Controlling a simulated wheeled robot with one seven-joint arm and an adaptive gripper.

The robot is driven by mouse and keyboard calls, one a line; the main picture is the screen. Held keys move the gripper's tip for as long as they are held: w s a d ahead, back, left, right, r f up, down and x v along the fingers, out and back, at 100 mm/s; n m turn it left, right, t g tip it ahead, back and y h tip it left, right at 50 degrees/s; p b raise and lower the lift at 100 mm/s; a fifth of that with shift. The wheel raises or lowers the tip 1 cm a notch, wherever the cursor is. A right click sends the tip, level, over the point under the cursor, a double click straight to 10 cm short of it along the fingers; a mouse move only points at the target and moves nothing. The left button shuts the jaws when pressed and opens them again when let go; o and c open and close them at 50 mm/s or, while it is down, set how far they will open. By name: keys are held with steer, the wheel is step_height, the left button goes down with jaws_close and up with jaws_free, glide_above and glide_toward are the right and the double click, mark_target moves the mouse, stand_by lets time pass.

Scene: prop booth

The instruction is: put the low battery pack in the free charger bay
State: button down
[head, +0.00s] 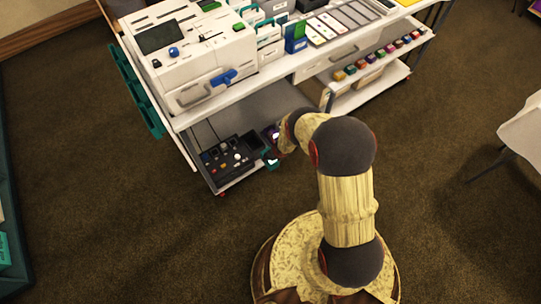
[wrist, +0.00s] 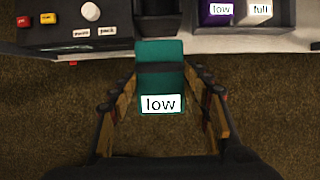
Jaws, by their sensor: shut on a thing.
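A teal battery pack (wrist: 160,103) with a white "low" label and a dark band is between the fingers of my gripper (wrist: 162,75) in the wrist view. The gripper is shut on it, over the floor at the edge of the lower shelf. The teal pack also shows in the head view (head: 272,162), partly hidden by my arm. A purple pack (wrist: 218,18) labelled "low" and a pale pack (wrist: 258,20) labelled "full" sit side by side in a dark grey holder (wrist: 287,14) at the wrist view's upper right.
A black control panel (head: 228,160) with knobs and buttons is on the cart's lower shelf, left of my gripper. A white machine (head: 185,50) stands on the shelf above. The floor (head: 120,240) is clear.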

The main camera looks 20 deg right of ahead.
steer(key=shift+w+r, duration=0.1)
steer(key=shift+r, duration=0.25)
